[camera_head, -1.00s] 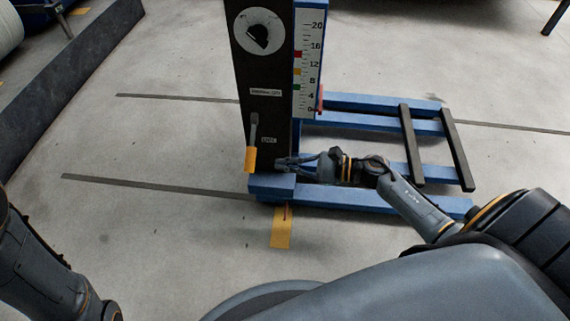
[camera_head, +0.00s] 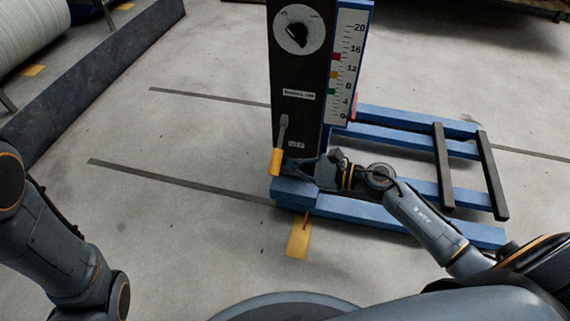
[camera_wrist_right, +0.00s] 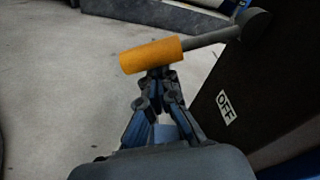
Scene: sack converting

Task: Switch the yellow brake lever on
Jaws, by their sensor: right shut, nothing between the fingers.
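The brake lever has a grey arm and a yellow grip (camera_head: 276,162). It hangs down from its pivot on the dark front panel (camera_head: 296,75) of the blue-framed stand. The yellow grip is large in the right wrist view (camera_wrist_right: 151,56), with an OFF label (camera_wrist_right: 226,106) on the panel beside it. My right gripper (camera_head: 287,165) is shut and empty, with its tips right at the grip. In the right wrist view, the tips (camera_wrist_right: 160,74) are at the grip's near edge; contact cannot be told. My left gripper is out of view; only its arm shows.
The stand's blue base rails (camera_head: 340,206) run low to the right, with two dark crossbars (camera_head: 443,165) over them. A dial (camera_head: 298,32) and a numbered scale (camera_head: 345,65) sit above the lever. Open floor lies to the left, up to a dark barrier (camera_head: 90,75).

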